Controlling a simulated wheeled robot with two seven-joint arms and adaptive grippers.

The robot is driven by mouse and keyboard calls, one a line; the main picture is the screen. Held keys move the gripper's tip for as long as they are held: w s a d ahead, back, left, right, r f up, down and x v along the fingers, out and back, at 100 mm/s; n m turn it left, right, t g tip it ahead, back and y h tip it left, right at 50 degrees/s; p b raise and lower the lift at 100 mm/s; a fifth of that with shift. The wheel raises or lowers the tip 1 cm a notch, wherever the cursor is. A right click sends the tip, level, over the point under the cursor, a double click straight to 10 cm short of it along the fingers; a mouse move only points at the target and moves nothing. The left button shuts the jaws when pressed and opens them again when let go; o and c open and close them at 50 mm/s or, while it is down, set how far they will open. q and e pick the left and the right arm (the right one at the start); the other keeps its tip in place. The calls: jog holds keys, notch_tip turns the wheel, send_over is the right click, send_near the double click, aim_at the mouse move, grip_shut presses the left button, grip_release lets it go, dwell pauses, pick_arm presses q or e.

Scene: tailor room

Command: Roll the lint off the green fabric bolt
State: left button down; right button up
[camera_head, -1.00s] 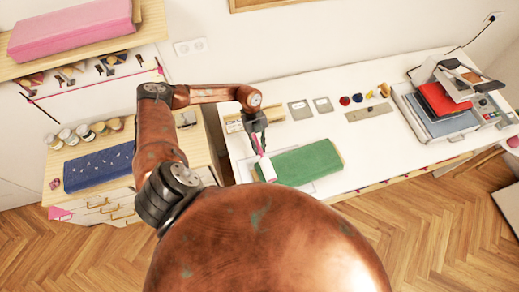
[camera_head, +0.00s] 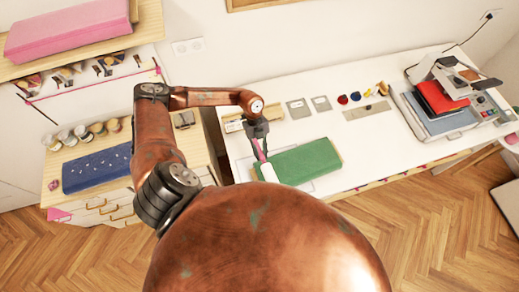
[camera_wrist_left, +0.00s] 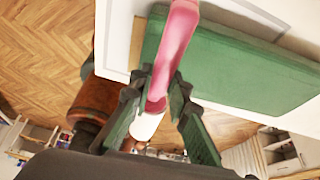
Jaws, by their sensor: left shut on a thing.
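The green fabric bolt (camera_head: 308,161) lies flat on the white table in the head view; its broad green face also fills the upper right of the left wrist view (camera_wrist_left: 235,65). My left gripper (camera_head: 259,140) is shut on a lint roller with a pink handle (camera_wrist_left: 178,38) and a white roll (camera_head: 268,172). The roll is at the left end of the bolt; I cannot tell whether it touches the fabric. No lint shows clearly on the green face at this size. My right gripper is not in view.
The white table (camera_head: 390,145) has bare room right of the bolt. A metal ruler (camera_head: 367,110), small coloured items and grey squares lie behind it. A heat press (camera_head: 440,95) stands at the far right. A blue bolt (camera_head: 97,168) lies on the left cabinet.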

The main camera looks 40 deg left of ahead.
aim_at(266, 165)
pick_arm(q)
jog(key=shift+s+d, duration=0.6)
jog(key=shift+d, duration=0.3)
jog(key=shift+s+d, duration=0.55)
jog(key=shift+d, duration=0.3)
jog(key=shift+s+d, duration=0.6)
jog(key=shift+d, duration=0.3)
